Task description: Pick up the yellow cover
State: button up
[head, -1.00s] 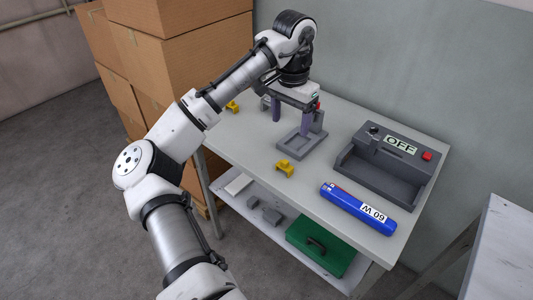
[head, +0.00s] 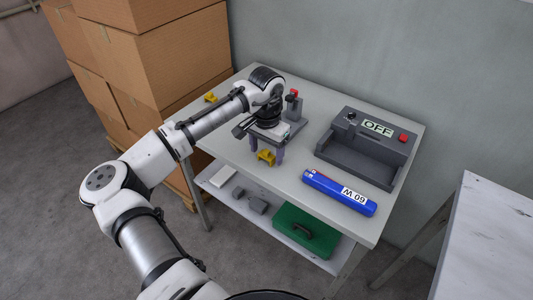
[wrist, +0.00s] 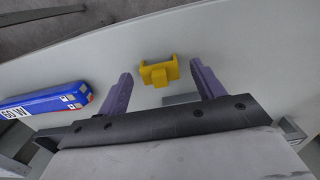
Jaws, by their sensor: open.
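The near yellow cover (head: 266,158) lies on the grey table close to its front edge. My gripper (head: 267,152) is open just above it, pointing down. In the wrist view the yellow cover (wrist: 158,72) shows between the tips of the two purple fingers (wrist: 161,68), with a gap on each side. Nothing is held. I cannot tell how far the tips are above the table. A second yellow cover (head: 210,97) lies at the table's far left.
A grey fixture with a red top (head: 294,97) stands right behind my gripper, partly hidden. A green case (head: 306,231) sits on the lower shelf. Boxes (head: 165,60) stand left.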

aim_at(266, 151)
jog(key=shift+f, duration=0.4)
jog(key=shift+c, duration=0.5)
jog(key=c, duration=0.8)
notch_tip(266, 151, up, 20)
jog(key=shift+r+b, duration=0.1)
jog(key=shift+b, duration=0.4)
